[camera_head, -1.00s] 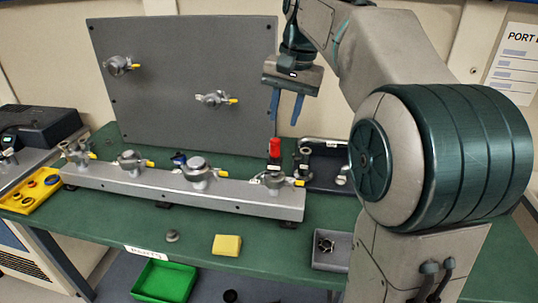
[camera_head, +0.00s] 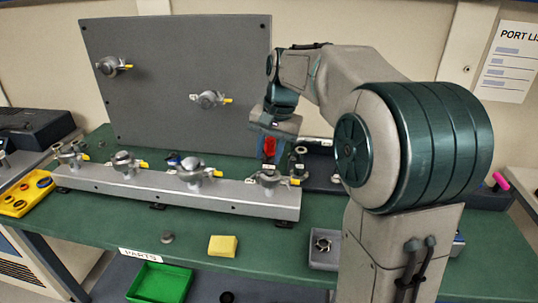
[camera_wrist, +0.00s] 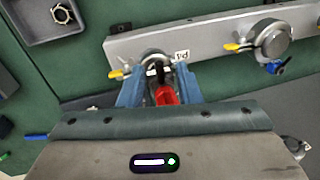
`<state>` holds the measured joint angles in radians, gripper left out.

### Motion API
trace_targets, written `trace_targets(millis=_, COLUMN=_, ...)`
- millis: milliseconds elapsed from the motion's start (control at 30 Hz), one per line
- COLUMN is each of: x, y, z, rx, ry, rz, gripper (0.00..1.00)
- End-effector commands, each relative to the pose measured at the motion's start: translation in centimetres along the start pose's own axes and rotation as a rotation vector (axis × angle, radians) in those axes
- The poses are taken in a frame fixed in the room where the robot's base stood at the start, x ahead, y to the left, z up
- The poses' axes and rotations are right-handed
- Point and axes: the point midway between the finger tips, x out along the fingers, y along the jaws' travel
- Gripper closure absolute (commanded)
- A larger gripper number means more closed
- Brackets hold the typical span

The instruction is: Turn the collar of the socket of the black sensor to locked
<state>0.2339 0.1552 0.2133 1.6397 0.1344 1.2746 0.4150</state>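My gripper (camera_head: 268,143) is lowered over the right end of the grey rail (camera_head: 225,196). In the wrist view its two blue fingers (camera_wrist: 159,80) are apart, with a red part (camera_wrist: 165,94) and a dark piece showing between them; I cannot tell whether they touch anything. Just beyond the fingertips is the rail's end socket (camera_wrist: 153,58), a round metal collar with a yellow tab, beside a white label. The same socket shows in the head view (camera_head: 267,179). A dark upright part (camera_head: 301,160) stands behind the rail end; I cannot tell whether it is the black sensor.
More collared sockets (camera_head: 191,172) sit along the rail, and others on the upright grey panel (camera_head: 170,120). A yellow block (camera_head: 223,246), a small grey tray (camera_head: 323,262) with a metal ring, and a green bin (camera_head: 160,283) are in front. The green bench between has free room.

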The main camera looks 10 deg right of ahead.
Motion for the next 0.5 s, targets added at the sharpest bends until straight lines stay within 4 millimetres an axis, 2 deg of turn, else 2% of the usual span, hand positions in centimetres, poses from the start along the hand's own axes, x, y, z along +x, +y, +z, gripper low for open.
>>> trace_targets(millis=133, x=0.95, y=0.02, z=0.02, rx=0.0, ry=0.0, rz=0.0, gripper=0.69)
trace_targets(millis=400, x=1.09, y=0.02, z=0.02, rx=0.0, ry=0.0, rz=0.0, gripper=0.69)
trace_targets(millis=433, x=1.09, y=0.02, z=0.02, rx=0.0, ry=0.0, rz=0.0, gripper=0.72)
trace_targets(millis=500, x=1.08, y=0.01, z=0.02, rx=0.0, ry=0.0, rz=0.0, gripper=0.92)
